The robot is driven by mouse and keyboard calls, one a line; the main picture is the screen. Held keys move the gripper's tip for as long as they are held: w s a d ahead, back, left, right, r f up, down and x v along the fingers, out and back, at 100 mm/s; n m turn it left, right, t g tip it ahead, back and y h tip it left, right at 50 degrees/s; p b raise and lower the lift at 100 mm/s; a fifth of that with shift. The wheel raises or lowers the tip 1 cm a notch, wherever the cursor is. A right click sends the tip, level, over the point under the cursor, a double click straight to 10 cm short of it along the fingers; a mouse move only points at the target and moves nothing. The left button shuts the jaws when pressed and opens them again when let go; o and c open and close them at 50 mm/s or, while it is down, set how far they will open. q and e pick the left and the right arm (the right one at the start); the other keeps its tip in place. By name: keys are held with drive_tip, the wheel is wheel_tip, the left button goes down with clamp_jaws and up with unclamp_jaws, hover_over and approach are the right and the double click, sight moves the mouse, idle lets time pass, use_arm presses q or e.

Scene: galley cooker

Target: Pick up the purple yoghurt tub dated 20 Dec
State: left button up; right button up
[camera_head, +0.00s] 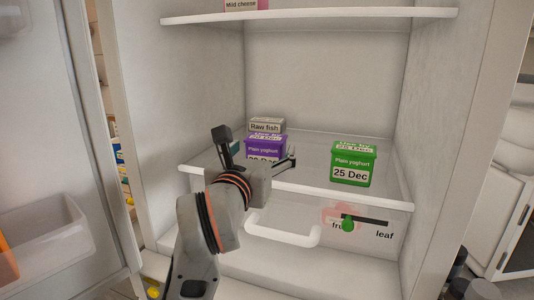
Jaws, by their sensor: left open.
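The purple yoghurt tub (266,144) stands on the glass fridge shelf, left of centre. Its label reads "Plain yoghurt", and the date below looks like "20 Dec", its lower part hidden by my gripper. My left gripper (257,147) is in front of the tub, its two fingers spread, one to the tub's left and one near its right side. I cannot tell whether either finger touches it. My right gripper is not in view.
A green yoghurt tub (353,164) dated 25 Dec stands to the right on the same shelf. A "Raw fish" pack (267,125) sits behind the purple tub. An upper shelf (310,16) is above; a drawer handle (283,231) is below. Shelf room between the tubs is clear.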

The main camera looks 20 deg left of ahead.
use_arm(q)
drive_tip(key=shift+w+a+f, duration=0.1)
drive_tip(key=shift+w, duration=1.35)
drive_tip(key=c, duration=1.4)
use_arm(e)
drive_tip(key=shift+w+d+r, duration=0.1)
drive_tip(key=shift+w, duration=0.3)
use_arm(q)
drive_tip(key=shift+r, duration=0.25)
